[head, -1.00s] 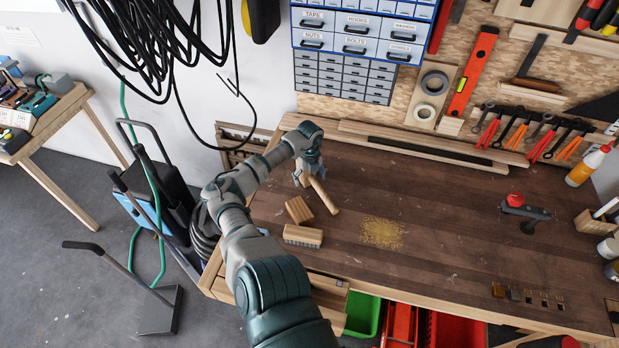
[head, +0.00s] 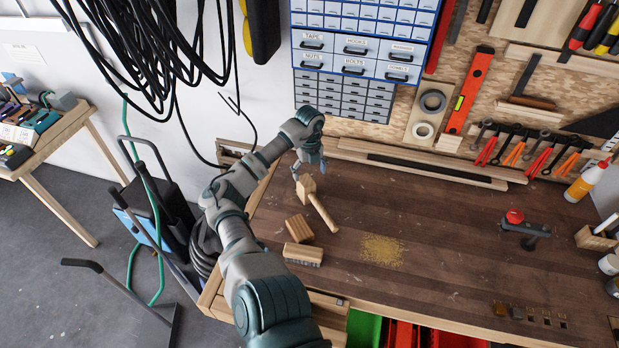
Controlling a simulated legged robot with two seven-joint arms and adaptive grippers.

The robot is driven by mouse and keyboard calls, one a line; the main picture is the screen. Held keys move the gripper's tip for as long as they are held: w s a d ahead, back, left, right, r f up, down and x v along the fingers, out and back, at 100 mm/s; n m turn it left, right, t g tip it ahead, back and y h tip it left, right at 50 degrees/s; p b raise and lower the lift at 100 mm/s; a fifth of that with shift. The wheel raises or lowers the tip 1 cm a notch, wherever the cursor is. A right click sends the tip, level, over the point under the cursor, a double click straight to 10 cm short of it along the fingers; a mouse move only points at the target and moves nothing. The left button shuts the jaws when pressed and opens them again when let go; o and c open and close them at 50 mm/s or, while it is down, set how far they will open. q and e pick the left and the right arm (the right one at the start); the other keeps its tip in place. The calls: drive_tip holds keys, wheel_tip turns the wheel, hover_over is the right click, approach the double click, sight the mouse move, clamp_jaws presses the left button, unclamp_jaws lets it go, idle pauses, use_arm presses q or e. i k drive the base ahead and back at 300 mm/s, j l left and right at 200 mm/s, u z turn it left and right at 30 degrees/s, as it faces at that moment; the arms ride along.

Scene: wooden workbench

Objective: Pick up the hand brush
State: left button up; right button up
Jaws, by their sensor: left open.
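A wooden block with a paler, bristle-like lower part (head: 302,255), probably the hand brush, lies on the left of the workbench (head: 430,215). Behind it lies a darker wooden block (head: 299,228). A wooden mallet (head: 321,212) lies further back, its handle pointing toward the front right. My left gripper (head: 309,172) is open and empty, fingers pointing down. It appears just behind and above the mallet head, away from the brush-like block. Contact with the mallet cannot be told. My right gripper is out of view.
A patch of sawdust (head: 382,250) lies right of the blocks. Wooden strips (head: 420,165) lie along the back edge. A red-topped clamp-like tool (head: 525,225) stands at the right. The middle of the bench is mostly clear. Black cables (head: 150,50) hang at upper left.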

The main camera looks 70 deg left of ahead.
sight(299, 253)
drive_tip(key=k, duration=2)
